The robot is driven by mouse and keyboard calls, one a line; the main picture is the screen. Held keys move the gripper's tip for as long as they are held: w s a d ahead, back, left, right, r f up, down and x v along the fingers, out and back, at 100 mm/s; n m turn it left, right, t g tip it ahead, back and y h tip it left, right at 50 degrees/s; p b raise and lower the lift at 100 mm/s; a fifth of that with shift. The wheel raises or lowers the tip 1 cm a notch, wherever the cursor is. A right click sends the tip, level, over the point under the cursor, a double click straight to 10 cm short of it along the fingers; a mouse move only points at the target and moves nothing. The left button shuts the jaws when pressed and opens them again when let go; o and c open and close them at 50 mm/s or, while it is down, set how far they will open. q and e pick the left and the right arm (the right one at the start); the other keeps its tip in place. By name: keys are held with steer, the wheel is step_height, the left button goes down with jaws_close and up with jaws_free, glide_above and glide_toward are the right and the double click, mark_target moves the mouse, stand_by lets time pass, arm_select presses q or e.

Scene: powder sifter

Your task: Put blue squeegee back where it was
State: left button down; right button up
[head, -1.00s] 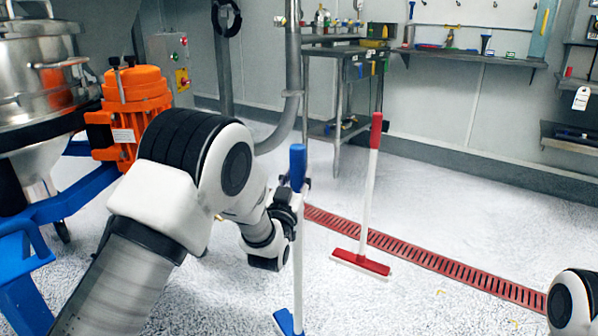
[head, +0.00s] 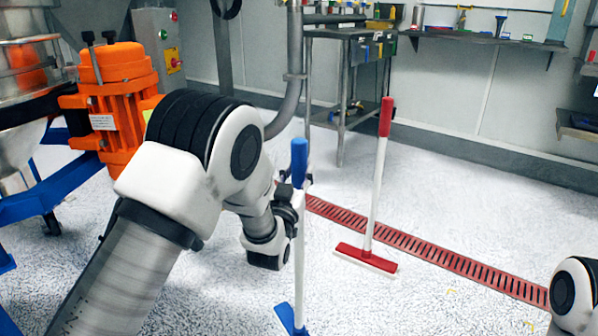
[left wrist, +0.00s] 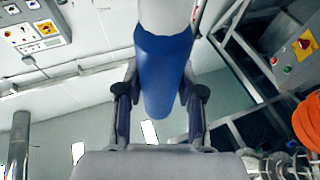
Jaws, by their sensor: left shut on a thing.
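The blue squeegee has a white pole with a blue grip end (head: 299,160) and a blue head (head: 288,318) low in the head view, partly cut off by the frame's bottom edge. In the left wrist view the blue end (left wrist: 165,75) sits between the fingers of my left gripper (left wrist: 160,100). I cannot tell whether the head touches the floor. My right gripper is out of view; only part of my right arm shows at the right edge.
A red squeegee (head: 377,185) stands upright by the red floor drain (head: 430,252), right of the blue one. An orange motor (head: 112,105) on a blue frame (head: 45,212) is at the left. A metal table (head: 345,34) and wall shelf (head: 480,40) stand behind. White floor is open at right.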

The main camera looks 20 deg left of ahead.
arm_select(q)
steer(key=c, duration=0.7)
jaws_free()
steer(key=shift+f, duration=0.1)
steer(key=shift+r, duration=0.2)
